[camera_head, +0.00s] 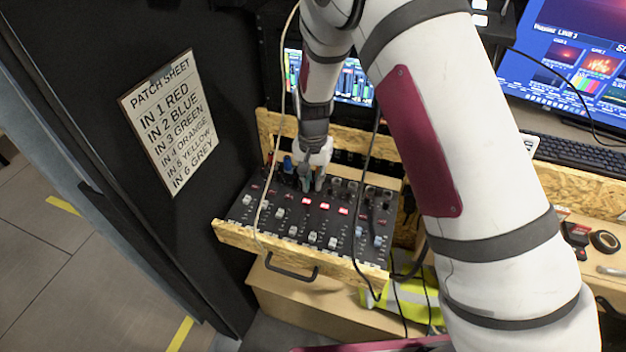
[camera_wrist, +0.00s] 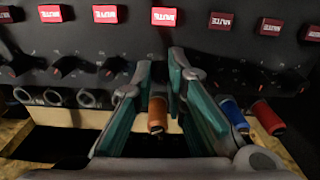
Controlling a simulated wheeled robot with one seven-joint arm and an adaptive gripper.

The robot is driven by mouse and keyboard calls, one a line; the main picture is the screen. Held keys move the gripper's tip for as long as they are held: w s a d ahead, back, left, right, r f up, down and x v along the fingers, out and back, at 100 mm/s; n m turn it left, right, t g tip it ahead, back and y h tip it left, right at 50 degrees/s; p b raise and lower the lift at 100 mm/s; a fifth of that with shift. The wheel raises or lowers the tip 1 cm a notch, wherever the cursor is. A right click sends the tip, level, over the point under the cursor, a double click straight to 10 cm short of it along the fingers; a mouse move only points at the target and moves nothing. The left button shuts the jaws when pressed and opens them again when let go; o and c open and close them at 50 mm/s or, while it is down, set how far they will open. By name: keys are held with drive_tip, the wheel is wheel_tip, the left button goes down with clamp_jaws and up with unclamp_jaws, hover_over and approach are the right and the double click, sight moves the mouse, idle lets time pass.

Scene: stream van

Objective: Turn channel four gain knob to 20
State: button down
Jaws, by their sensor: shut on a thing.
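The mixer (camera_head: 262,222) sits in a wooden tray below my arm, with a row of gain knobs near its back edge. My gripper (camera_head: 312,182) points down at this row. In the wrist view, my gripper (camera_wrist: 163,70) is shut with its teal fingers on either side of a dark knob in line with the orange plug (camera_wrist: 158,112). The fingers and shadow hide most of that knob, so its pointer and setting cannot be read. The patch sheet (camera_head: 165,120) lists orange as input 4.
A red plug (camera_wrist: 267,117) and a blue plug (camera_wrist: 233,112) stand right of the fingers in the wrist view, with bare sockets (camera_wrist: 55,97) at left. Neighbouring knobs (camera_wrist: 112,68) are close. A loose cable (camera_head: 361,195) crosses the mixer. Monitors and a keyboard (camera_head: 580,155) stand at right.

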sight(313, 182)
drive_tip(key=shift+m, duration=0.3)
drive_tip(key=shift+w, duration=0.1)
drive_tip(key=c, duration=1.6)
unclamp_jaws()
drive_tip(key=shift+r, duration=0.1)
wheel_tip(313, 182, up, 12)
drive_tip(key=shift+f, duration=0.1)
